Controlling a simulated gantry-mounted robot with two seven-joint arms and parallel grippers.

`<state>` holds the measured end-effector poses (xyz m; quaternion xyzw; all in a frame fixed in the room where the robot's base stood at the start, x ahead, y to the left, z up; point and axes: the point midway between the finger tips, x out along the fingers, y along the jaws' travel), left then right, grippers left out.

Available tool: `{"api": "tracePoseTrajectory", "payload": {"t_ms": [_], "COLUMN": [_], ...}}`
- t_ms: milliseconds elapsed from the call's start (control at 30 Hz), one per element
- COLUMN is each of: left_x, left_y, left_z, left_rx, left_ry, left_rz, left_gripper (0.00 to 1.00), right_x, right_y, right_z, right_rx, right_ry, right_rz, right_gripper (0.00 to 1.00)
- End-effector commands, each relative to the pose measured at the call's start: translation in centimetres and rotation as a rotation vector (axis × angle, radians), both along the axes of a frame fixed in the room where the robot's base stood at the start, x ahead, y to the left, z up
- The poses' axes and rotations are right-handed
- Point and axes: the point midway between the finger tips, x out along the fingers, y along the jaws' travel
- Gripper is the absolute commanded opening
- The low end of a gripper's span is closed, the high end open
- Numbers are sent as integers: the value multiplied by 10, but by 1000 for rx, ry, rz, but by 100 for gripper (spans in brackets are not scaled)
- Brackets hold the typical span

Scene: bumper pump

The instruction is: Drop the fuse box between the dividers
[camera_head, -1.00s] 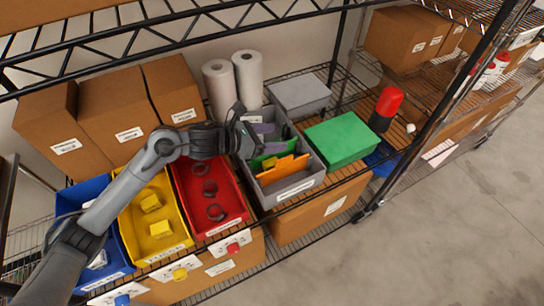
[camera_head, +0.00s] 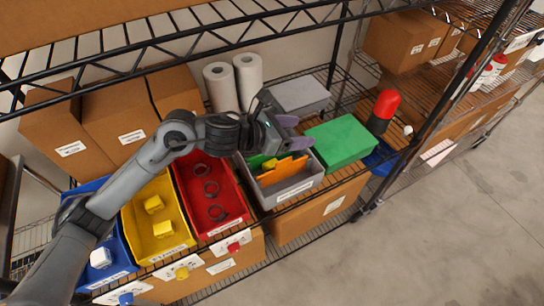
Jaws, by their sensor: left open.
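The grey bin (camera_head: 298,193) on the wire shelf holds orange (camera_head: 285,177) and green upright dividers. A small yellow piece (camera_head: 270,163) sits in it beside the green divider; it may be the fuse box, but it is too small to tell, and I cannot tell exactly which gap it is in. My left gripper (camera_head: 294,131) is open, its purple fingertips apart with nothing seen between them. It is above the back right of the bin, near the green box. It hides the rear of the bin. My right gripper is not in view.
A green box (camera_head: 342,139) and a grey box (camera_head: 300,95) stand right of and behind the bin. Red (camera_head: 216,229), yellow (camera_head: 143,251) and blue (camera_head: 112,270) bins are to the left. Two white rolls (camera_head: 220,88) stand behind. A shelf bar crosses above.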

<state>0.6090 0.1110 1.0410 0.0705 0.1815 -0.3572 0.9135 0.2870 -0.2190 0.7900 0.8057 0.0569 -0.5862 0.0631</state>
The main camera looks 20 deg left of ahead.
Motion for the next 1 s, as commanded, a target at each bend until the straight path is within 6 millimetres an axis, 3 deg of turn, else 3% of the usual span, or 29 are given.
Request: {"api": "tracePoseTrajectory", "payload": {"t_ms": [100,333,1000], "left_x": [-5,-9,-11], "left_y": [-18,-37,-41], "left_z": [13,23,25], "left_rx": [-1,0,0], "left_ry": [-3,-1,0], "left_rz": [-3,-1,0], "left_gripper": [67,67,67], "right_x": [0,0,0], "right_y": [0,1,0], "right_z": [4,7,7], "right_rx": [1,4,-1], "right_ry": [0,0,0], "right_rz": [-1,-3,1], "right_gripper": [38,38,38]}}
